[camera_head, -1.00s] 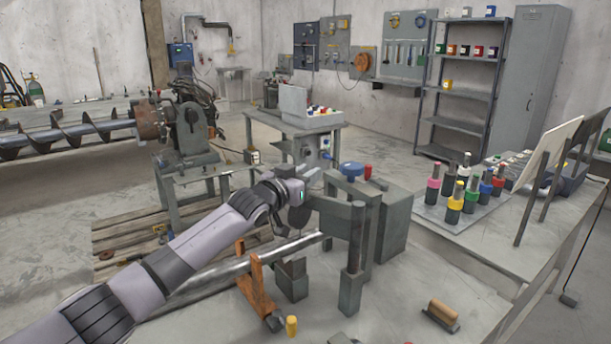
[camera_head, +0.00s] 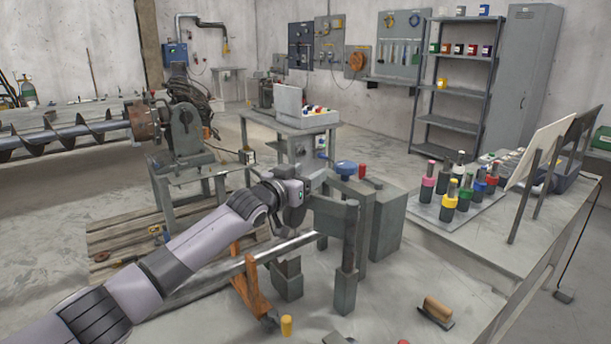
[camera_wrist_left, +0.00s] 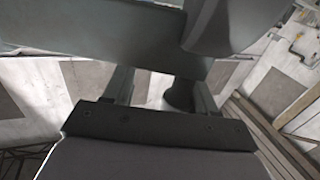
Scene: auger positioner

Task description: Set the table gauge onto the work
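I take a grey metal frame with a flat top bar and an upright post (camera_head: 350,245) to be the table gauge; nothing marks it as such. My left gripper (camera_head: 312,182) is at the left end of its top bar. In the left wrist view my left gripper (camera_wrist_left: 162,80) has its fingers apart, with the grey bar (camera_wrist_left: 80,45) crossing their tips and a dark rounded part (camera_wrist_left: 181,95) between them. The tips are hidden, so I cannot tell whether they grip. A shiny round shaft (camera_head: 235,268), perhaps the work, rests on an orange stand (camera_head: 252,283). My right gripper is out of view.
A blue knob (camera_head: 346,167) and a red-topped part (camera_head: 362,171) stand just behind the frame, near a grey block (camera_head: 389,225). A wooden-handled tool (camera_head: 437,311) and a yellow cylinder (camera_head: 286,325) are at the front. Several colour-banded cylinders (camera_head: 450,200) stand right.

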